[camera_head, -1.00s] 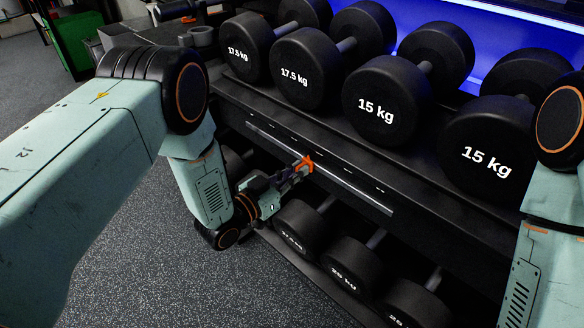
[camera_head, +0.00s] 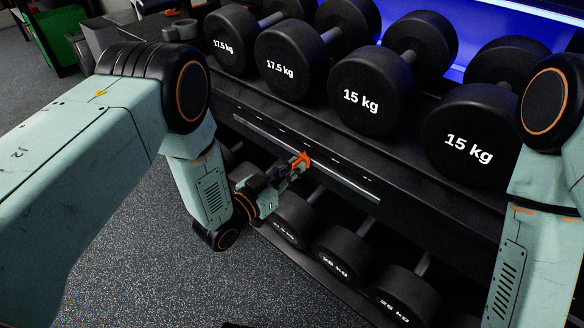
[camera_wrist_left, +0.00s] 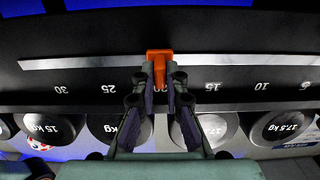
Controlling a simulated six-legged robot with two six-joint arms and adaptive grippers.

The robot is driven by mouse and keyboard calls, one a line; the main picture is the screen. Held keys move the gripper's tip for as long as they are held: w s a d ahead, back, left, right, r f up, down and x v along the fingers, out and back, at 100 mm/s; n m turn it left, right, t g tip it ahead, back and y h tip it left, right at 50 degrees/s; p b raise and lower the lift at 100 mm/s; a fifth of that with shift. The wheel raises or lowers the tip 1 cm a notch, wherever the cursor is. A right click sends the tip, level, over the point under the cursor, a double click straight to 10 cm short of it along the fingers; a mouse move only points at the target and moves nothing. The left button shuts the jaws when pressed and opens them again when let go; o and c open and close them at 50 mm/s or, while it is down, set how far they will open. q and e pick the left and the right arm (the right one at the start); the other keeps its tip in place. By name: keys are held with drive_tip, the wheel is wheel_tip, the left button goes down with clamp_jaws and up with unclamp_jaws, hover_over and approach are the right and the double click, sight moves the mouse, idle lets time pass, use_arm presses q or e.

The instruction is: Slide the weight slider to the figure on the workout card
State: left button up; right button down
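The orange weight slider (camera_head: 301,160) sits on the pale rail (camera_head: 345,184) on the rack's front. In the left wrist view the slider (camera_wrist_left: 158,64) stands between the 25 and 15 marks of the upside-down scale (camera_wrist_left: 108,89); the figure behind it is hidden. My left gripper (camera_head: 295,166) is at the slider. In the left wrist view its two fingers (camera_wrist_left: 158,82) lie close on both sides of the slider and appear shut on it. My right arm shows at the right edge, its gripper out of view. I see no workout card.
Large dumbbells marked 17.5 kg (camera_head: 280,68) and 15 kg (camera_head: 368,95) fill the shelf above the rail. More dumbbells (camera_head: 340,255) lie on the lower shelf, close under my left gripper. The speckled floor (camera_head: 170,260) in front is clear.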

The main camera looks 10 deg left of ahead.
use_arm(q)
drive_tip(key=o, duration=0.4)
drive_tip(key=v, duration=1.2)
idle(0.3)
drive_tip(key=s+a+f+n+g+y, duration=0.4)
drive_tip(key=s+f+g+y, duration=0.25)
drive_tip(key=s+f, duration=0.5)
drive_tip(key=s+a+n+g+y+p, duration=0.3)
drive_tip(key=s+g, duration=0.5)
drive_tip(key=s, duration=0.9)
drive_tip(key=shift+s+a+r, duration=0.2)
drive_tip(key=shift+s+a, duration=0.15)
drive_tip(key=shift+a, duration=0.2)
